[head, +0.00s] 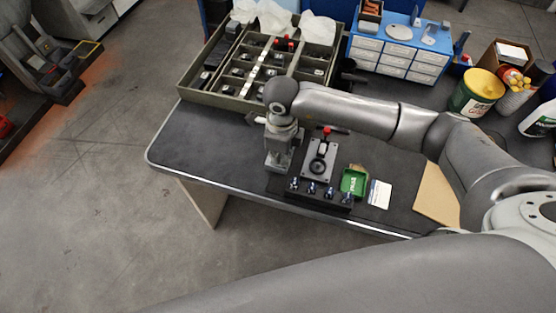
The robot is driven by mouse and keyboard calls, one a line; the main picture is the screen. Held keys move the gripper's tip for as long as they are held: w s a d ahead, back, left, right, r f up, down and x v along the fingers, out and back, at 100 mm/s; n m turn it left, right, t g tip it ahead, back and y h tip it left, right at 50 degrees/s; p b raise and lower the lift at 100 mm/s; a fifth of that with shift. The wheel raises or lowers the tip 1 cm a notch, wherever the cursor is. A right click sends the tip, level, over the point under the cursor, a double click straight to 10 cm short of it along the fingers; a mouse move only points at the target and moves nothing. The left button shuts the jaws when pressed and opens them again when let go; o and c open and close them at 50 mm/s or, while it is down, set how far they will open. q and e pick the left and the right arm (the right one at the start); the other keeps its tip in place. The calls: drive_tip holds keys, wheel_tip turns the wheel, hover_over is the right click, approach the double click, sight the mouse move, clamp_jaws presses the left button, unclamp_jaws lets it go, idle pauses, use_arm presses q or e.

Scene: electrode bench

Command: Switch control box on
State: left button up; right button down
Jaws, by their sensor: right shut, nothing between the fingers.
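What looks like the control box is a dark unit near the front edge of the bench. It has a light grey plate (321,161) with a round black part and a red-tipped lever (326,131). A black strip with several blue-topped knobs (312,189) lies along its front. My right gripper (276,168) points down just left of the grey plate, shut and empty. It hides part of the unit's left side, and I cannot tell whether it touches it. The position of any switch is too small to read. My left gripper is not in view.
A green tray (352,183), a white card (379,194) and a brown board (436,196) lie to the right. A compartmented crate (190,92) and a blue-and-white drawer unit (397,52) stand behind. The bench's left end (190,140) is clear.

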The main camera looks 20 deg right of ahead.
drive_tip(key=shift+f, duration=0.1)
drive_tip(key=shift+r+p, duration=0.45)
drive_tip(key=shift+r, duration=0.35)
drive_tip(key=shift+r+p, duration=1.5)
drive_tip(key=shift+r, duration=1.25)
drive_tip(key=shift+f, duration=0.1)
